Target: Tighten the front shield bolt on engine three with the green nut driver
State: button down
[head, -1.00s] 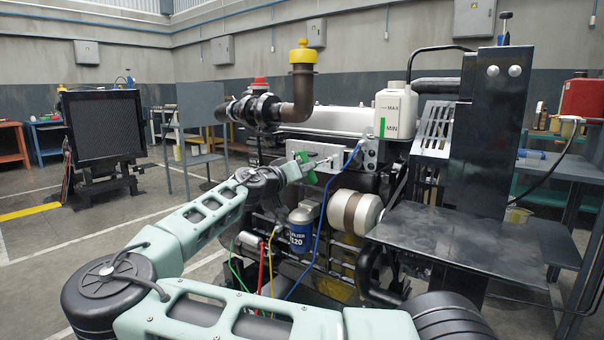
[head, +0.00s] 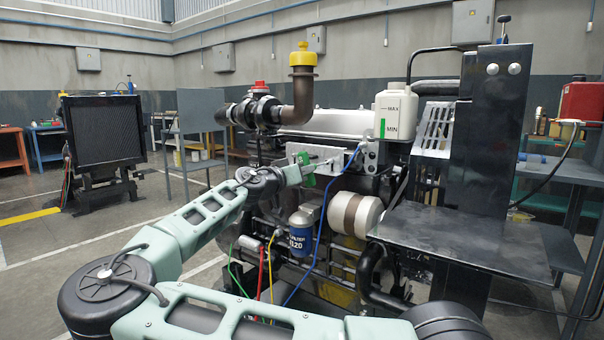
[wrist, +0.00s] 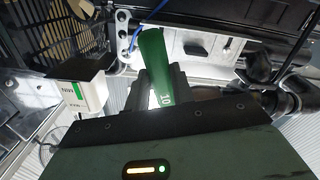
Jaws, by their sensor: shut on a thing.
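The green nut driver (wrist: 154,66) is between the jaws of my gripper (wrist: 163,82) in the wrist view, with "10" marked on its handle. My gripper is shut on the handle. The driver's far tip and the shield bolt are too small to make out, so I cannot tell whether they touch.
A blue cable (head: 322,225) hangs beside the gripper. A white bottle (head: 396,113) marked MAX and MIN stands right of the bracket. A blue filter (head: 301,232) and a tan-banded cylinder (head: 354,213) sit below. A dark metal shelf (head: 460,238) juts out at right.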

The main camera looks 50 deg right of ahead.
dwell(0.4)
jog(key=shift+a, duration=0.55)
jog(key=n+p, duration=1.9)
jog(key=n, duration=0.1)
jog(key=shift+s+r, duration=0.1)
jog(key=shift+r, duration=0.05)
dwell(0.3)
jog(key=shift+d, duration=0.5)
dwell(1.9)
